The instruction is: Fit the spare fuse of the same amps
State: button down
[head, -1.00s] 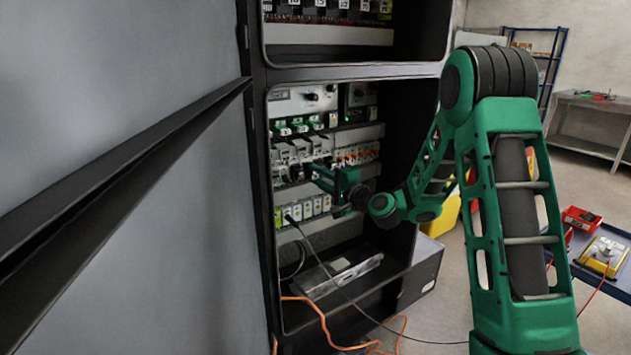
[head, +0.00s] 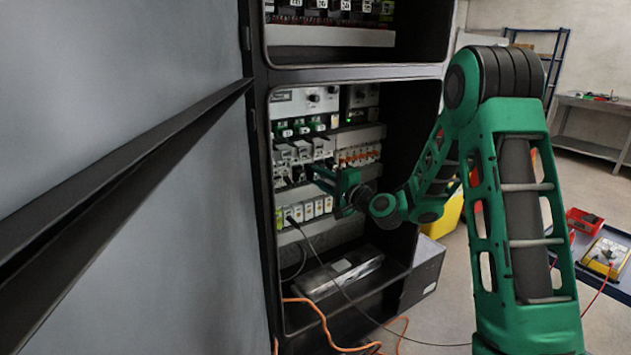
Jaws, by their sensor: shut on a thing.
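My green gripper (head: 318,177) reaches into the open control cabinet from the right, with its fingertips at the left part of the middle row of modules. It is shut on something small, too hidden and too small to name. Grey fuse holders (head: 303,150) stand in that row just above the fingertips, and some look tilted open. No amp marking can be read. I cannot tell whether the held thing touches a holder.
Orange-and-white breakers (head: 358,156) stand right of the holders, and white modules (head: 310,210) sit below. A grey box (head: 342,275) lies on the cabinet floor. A black cable and orange cables (head: 325,325) hang in front. A red bin (head: 583,221) and a yellow meter (head: 603,257) are at right.

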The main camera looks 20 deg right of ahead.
jog(key=shift+w+a, duration=0.2)
jog(key=shift+w, duration=0.45)
dwell(1.7)
jog(key=c, duration=1.4)
grip_release()
jog(key=shift+c, duration=0.2)
